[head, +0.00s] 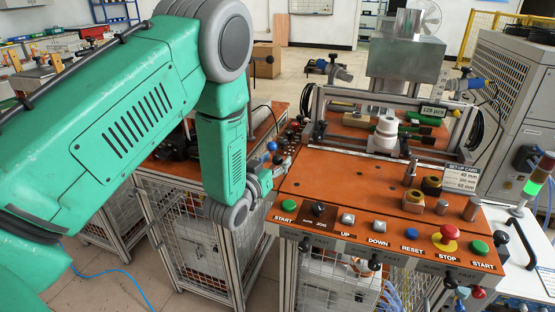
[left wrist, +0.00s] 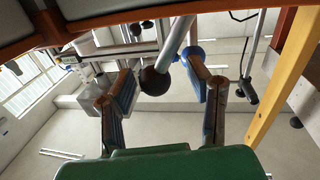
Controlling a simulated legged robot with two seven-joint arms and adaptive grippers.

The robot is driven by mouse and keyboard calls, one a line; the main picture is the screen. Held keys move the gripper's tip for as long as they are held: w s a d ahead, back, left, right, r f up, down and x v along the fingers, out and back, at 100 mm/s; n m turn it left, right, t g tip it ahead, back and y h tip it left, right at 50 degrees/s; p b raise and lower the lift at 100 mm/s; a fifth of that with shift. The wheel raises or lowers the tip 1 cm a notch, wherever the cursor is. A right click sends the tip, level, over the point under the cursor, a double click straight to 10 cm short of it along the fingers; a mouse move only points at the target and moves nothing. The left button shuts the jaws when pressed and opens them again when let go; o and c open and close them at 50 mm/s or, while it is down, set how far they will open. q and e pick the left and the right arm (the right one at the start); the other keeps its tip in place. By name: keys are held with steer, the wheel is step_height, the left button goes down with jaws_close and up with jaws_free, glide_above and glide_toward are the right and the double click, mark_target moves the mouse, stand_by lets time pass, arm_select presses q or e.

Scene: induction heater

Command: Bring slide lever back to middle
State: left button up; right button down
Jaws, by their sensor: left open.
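In the left wrist view a metal lever rod (left wrist: 178,42) with a dark round knob (left wrist: 155,81) stands between the fingers of my left gripper (left wrist: 163,90). The fingers are open, one on each side of the knob, with visible gaps. A blue ball knob (left wrist: 196,54) shows close by the right finger. In the head view my left gripper (head: 277,172) is at the left edge of the orange machine top, just below a blue ball knob (head: 271,146). I cannot tell in the head view which knob is the slide lever's. My right gripper is not in view.
The front panel carries several buttons, among them a green start button (head: 289,206) and a red stop button (head: 449,232). A white stepped part (head: 386,132) and metal and brass blocks (head: 413,201) stand on the orange top (head: 345,180). A second wire-sided bench stands behind my left arm.

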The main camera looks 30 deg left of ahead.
arm_select(q)
steer(key=shift+w+a, duration=0.1)
steer(key=shift+w, duration=0.2)
steer(key=shift+d, duration=0.3)
steer(key=shift+d+r, duration=0.1)
steer(key=shift+d, duration=0.05)
jaws_close()
